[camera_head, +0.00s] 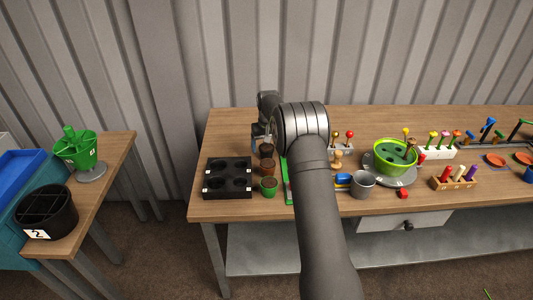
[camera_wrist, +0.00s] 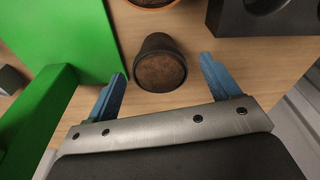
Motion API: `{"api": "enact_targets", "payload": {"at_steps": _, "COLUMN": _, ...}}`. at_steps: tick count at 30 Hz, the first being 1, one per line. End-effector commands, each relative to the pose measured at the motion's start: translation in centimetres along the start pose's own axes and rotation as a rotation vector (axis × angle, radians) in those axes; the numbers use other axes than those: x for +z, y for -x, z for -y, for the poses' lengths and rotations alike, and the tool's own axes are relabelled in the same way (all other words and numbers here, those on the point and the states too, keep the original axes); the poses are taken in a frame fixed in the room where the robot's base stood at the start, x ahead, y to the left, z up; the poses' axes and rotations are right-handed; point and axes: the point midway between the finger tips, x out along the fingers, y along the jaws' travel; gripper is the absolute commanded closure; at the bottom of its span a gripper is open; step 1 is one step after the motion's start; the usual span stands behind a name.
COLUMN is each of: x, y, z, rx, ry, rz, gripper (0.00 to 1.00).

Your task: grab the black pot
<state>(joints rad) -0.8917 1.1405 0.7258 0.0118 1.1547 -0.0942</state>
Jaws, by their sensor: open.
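The black pot (camera_wrist: 161,62) is small, dark and round with brown soil in its top. In the wrist view it stands on the wooden table between the fingertips of my gripper (camera_wrist: 163,72). My gripper is open, with one blue finger to each side and a gap between each finger and the pot. In the head view the black pot (camera_head: 266,150) is the farthest of a short row of small pots. My gripper (camera_head: 261,138) is just behind it there, partly hidden by my arm.
A terracotta pot (camera_head: 266,167) and a green pot (camera_head: 268,186) stand in front of the black pot. A black tray with round holes (camera_head: 212,190) lies left of them. A green object (camera_wrist: 70,35) lies on the other side. A green bowl (camera_head: 394,170) stands farther right.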

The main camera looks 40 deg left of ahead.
Motion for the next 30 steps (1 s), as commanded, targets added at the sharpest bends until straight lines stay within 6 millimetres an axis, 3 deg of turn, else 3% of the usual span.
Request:
{"api": "enact_targets", "payload": {"at_steps": 4, "x": 0.1, "y": -2.1, "z": 0.0, "rx": -0.001, "ry": 0.000, "rz": 0.000, "gripper": 0.19}}
{"api": "enact_targets", "payload": {"at_steps": 11, "x": 0.0, "y": -2.4, "z": 0.0, "rx": -0.001, "ry": 0.001, "rz": -0.002, "gripper": 0.19}}
{"api": "enact_targets", "payload": {"at_steps": 19, "x": 0.0, "y": -2.4, "z": 0.0, "rx": -0.001, "ry": 0.000, "rz": -0.002, "gripper": 0.69}}
{"api": "enact_targets", "payload": {"at_steps": 26, "x": 0.0, "y": -2.2, "z": 0.0, "rx": -0.001, "ry": 0.000, "rz": -0.002, "gripper": 0.69}}
{"api": "enact_targets", "payload": {"at_steps": 30, "x": -0.2, "y": -1.1, "z": 0.0, "rx": -0.001, "ry": 0.000, "rz": -0.003, "gripper": 0.69}}
